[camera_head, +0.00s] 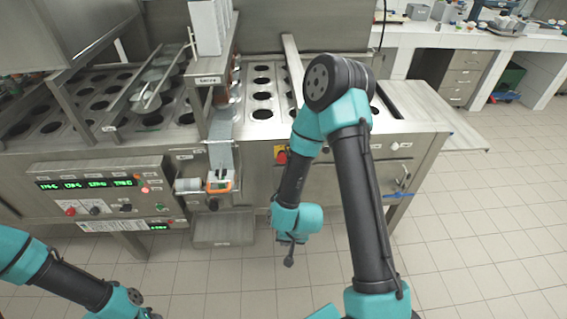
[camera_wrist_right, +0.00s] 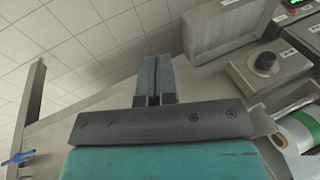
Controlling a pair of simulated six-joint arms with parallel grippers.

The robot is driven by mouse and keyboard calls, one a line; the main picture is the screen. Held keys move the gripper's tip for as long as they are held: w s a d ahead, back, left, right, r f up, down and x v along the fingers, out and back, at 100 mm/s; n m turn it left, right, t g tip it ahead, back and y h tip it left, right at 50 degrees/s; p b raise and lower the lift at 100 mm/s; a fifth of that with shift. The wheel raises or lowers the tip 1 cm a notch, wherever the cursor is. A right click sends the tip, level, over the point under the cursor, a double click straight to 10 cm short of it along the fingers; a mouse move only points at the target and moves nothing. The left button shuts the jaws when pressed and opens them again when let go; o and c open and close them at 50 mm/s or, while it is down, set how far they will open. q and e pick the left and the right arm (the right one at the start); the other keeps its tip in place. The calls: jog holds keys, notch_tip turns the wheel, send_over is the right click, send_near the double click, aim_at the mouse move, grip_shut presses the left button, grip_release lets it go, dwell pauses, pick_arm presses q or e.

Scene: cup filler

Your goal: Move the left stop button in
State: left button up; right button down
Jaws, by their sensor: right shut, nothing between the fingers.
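A red stop button (camera_head: 281,157) on a yellow plate sits on the machine's front, just left of my right arm in the head view. Another red button (camera_head: 70,211) is low on the left control panel. I cannot tell from labels which one is the left stop button. My right gripper (camera_head: 289,261) is shut and empty, pointing down in front of the machine, below the yellow-plated button and apart from it. Its closed fingers also show in the right wrist view (camera_wrist_right: 154,78), where neither button shows. My left arm is at the lower left, with its gripper out of frame.
The control panel (camera_head: 100,188) has green displays. A black knob (camera_head: 213,204) and a grey tray (camera_head: 223,230) are left of my right gripper. A blue handle (camera_head: 398,195) is on the right. The tiled floor in front is clear.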

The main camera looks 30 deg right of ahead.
aim_at(282, 158)
jog(key=w+d+r+m+t+h, duration=0.2)
jog(key=w+r+m+h, duration=0.1)
jog(key=r+m, duration=0.5)
jog(key=w+d+r+m+t+h, duration=0.3)
jog(key=w+r+m, duration=0.2)
jog(key=r+m, duration=0.4)
notch_tip(282, 158, up, 6)
jog(key=shift+f+t, duration=0.25)
jog(key=shift+t, duration=0.05)
jog(key=shift+w+f, duration=0.1)
jog(key=shift+w, duration=0.05)
jog(key=w+d+r+x, duration=0.1)
jog(key=r+x, duration=0.1)
jog(key=x, duration=1)
jog(key=shift+w+d+f, duration=0.15)
jog(key=shift+w+f, duration=0.05)
jog(key=shift+w, duration=0.35)
